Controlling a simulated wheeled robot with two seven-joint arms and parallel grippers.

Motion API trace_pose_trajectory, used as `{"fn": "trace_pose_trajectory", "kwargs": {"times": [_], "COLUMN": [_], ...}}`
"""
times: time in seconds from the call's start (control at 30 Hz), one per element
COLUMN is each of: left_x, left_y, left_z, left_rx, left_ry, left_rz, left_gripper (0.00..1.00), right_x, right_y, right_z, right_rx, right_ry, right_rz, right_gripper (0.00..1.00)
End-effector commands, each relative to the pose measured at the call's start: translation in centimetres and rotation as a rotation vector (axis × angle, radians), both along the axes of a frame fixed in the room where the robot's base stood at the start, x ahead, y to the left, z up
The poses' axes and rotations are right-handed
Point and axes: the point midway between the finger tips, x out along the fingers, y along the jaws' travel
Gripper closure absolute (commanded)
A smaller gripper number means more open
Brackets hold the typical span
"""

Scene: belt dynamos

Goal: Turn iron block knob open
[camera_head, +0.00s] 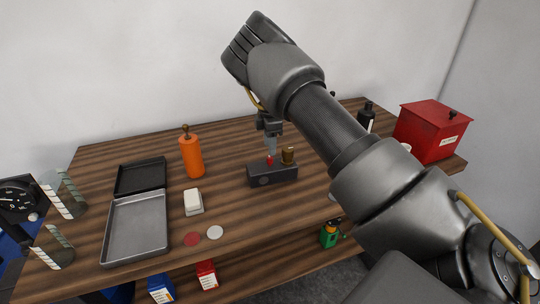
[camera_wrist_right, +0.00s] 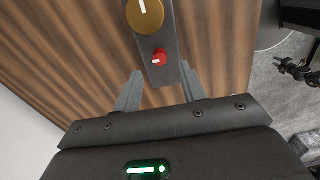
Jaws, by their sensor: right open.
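The dark iron block (camera_head: 262,181) lies on the wooden table near its middle. It carries a small red knob (camera_head: 269,161) and a larger brass knob (camera_head: 288,156) to its right. In the right wrist view the red knob (camera_wrist_right: 160,58) and the brass knob (camera_wrist_right: 145,12) sit in line on the block (camera_wrist_right: 168,38), each with a white mark. My right gripper (camera_head: 271,148) points down just above the red knob. In the wrist view its open fingers (camera_wrist_right: 160,70) stand either side of the block's near end, with nothing held. My left gripper is out of view.
An orange bottle (camera_head: 191,156), a white block (camera_head: 194,202) and an open metal tray (camera_head: 135,228) are to the left. Two discs (camera_head: 214,232) lie at the front. A red box (camera_head: 433,131) and black bottle (camera_head: 366,116) stand right.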

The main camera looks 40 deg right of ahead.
Motion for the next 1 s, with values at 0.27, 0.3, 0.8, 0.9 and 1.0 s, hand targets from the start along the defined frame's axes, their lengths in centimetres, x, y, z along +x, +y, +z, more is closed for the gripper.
{"fn": "trace_pose_trajectory", "kwargs": {"times": [0.27, 0.3, 0.8, 0.9, 1.0], "left_x": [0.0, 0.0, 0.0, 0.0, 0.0], "left_y": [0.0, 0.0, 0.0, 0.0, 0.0], "left_z": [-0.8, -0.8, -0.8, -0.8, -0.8], "left_rx": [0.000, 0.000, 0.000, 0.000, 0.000], "left_ry": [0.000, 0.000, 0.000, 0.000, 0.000], "left_rz": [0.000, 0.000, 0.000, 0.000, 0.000], "left_gripper": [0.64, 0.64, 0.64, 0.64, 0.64], "right_x": [0.0, 0.0, 0.0, 0.0, 0.0], "right_y": [0.0, 0.0, 0.0, 0.0, 0.0], "right_z": [4.6, 5.0, 5.8, 5.8, 5.8], "right_rx": [0.001, 0.001, 0.000, 0.000, 0.000], "right_ry": [-0.002, 0.000, 0.001, 0.001, 0.001], "right_rz": [0.000, 0.000, 0.000, 0.000, 0.000], "right_gripper": [0.59, 0.59, 0.59, 0.59, 0.59]}}
